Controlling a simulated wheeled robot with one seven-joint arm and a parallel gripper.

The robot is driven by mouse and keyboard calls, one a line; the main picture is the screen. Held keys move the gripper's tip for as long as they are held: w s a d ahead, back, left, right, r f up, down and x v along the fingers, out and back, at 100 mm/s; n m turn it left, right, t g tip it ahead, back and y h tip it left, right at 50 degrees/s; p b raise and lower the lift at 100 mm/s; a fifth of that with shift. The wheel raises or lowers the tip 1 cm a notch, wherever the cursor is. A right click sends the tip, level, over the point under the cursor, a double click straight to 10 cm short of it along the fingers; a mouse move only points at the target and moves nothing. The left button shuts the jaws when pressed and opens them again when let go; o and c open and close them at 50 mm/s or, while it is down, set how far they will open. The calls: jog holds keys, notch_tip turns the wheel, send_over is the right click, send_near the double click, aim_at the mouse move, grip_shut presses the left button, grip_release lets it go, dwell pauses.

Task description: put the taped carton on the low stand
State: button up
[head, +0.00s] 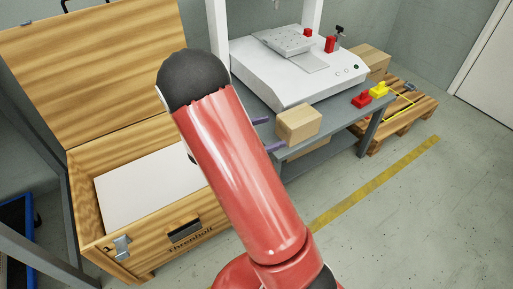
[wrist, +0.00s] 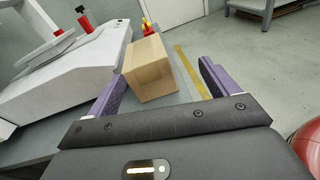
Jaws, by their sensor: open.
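A small light-brown carton (head: 298,124) sits near the front edge of the grey bench (head: 345,112); tape on it is hard to make out. My gripper (head: 277,133) is open, its purple fingers pointing at the carton's near side. In the wrist view the carton (wrist: 150,75) shows ahead between the open fingers (wrist: 161,76), with a gap on the right and little room on the left. I cannot tell whether the fingertips reach past its near face. A second brown box (head: 373,58) stands behind the bench. No low stand can be told for certain.
A white machine (head: 290,75) fills the bench's back. Red (head: 361,99) and yellow (head: 379,90) pieces lie at its right end. A wooden pallet (head: 415,101) stands on the floor beyond. An open wooden crate (head: 85,200) is at left. Floor right of the yellow line (head: 375,185) is clear.

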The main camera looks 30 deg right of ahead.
jog(key=s+a+r+m+g+y, duration=0.1)
jog(key=s+a+r+m+y, duration=0.1)
jog(key=s+r+m+y, duration=0.3)
jog(key=s+a+r+m+y, duration=0.25)
jog(key=s+m+y, duration=0.2)
jog(key=s, duration=0.25)
jog(key=s+a+r+m+t+y, duration=0.3)
jog(key=a, duration=0.3)
jog(key=s+a+r+m+t+y, duration=0.3)
jog(key=s+a+r+m+y, duration=0.1)
jog(key=a, duration=0.2)
jog(key=shift+a+r+t, duration=0.15)
jog(key=shift+r+t, duration=0.1)
jog(key=shift+t, duration=0.15)
jog(key=shift+r+p, duration=0.45)
